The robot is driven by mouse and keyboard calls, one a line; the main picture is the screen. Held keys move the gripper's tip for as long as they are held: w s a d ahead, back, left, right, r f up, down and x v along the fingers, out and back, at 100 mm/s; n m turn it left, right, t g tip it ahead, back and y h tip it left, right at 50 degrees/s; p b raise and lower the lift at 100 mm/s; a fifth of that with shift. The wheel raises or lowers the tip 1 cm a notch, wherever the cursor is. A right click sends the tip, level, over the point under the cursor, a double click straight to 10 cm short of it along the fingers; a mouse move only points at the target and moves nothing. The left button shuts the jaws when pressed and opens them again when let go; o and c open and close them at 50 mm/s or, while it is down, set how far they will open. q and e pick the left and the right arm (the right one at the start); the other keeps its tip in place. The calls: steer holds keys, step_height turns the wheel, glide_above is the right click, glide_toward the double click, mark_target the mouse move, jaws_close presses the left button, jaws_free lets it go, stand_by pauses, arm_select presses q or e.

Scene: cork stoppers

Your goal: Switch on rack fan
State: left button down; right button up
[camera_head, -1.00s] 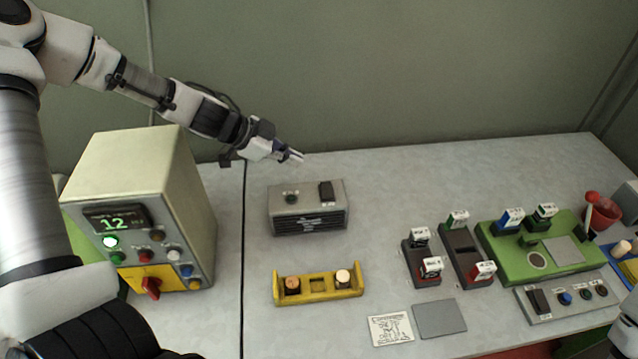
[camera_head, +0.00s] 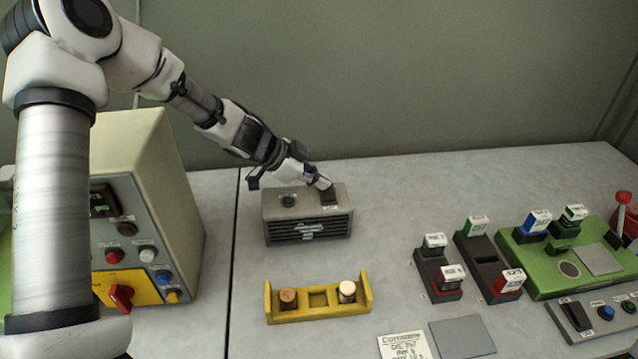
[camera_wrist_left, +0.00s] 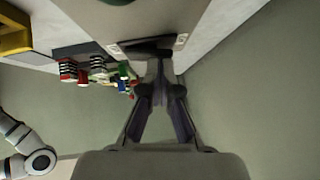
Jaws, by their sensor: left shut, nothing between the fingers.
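The rack fan is a grey box (camera_head: 348,219) with a dark slatted front, standing on the table near the back. Its top carries a black rocker switch (camera_head: 330,199) on the right and a round dark-green piece (camera_head: 288,200) on the left. My left gripper (camera_head: 326,184) is shut and empty, its fingertips at the rocker switch, seemingly touching it. In the left wrist view the closed fingers (camera_wrist_left: 158,66) reach the dark switch (camera_wrist_left: 150,43) on the box top. The fingers partly cover the switch, so its tilt is unclear. My right gripper is not in view.
A cream control cabinet (camera_head: 165,185) stands at left, partly behind my left arm. A yellow holder (camera_head: 318,313) with two stoppers sits in front of the fan. Dark racks (camera_head: 437,272), a green station (camera_head: 545,277) and a switch panel (camera_head: 592,333) are at right.

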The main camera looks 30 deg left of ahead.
arm_select(q)
steer(key=p, duration=0.2)
steer(key=shift+w+r+p, duration=0.1)
steer(key=shift+r+p, duration=0.15)
steer(key=shift+p, duration=0.15)
steer(key=shift+f+b, duration=0.4)
steer(key=shift+s+d+r, duration=0.1)
steer(key=shift+s+d, duration=0.35)
steer(key=shift+s, duration=0.2)
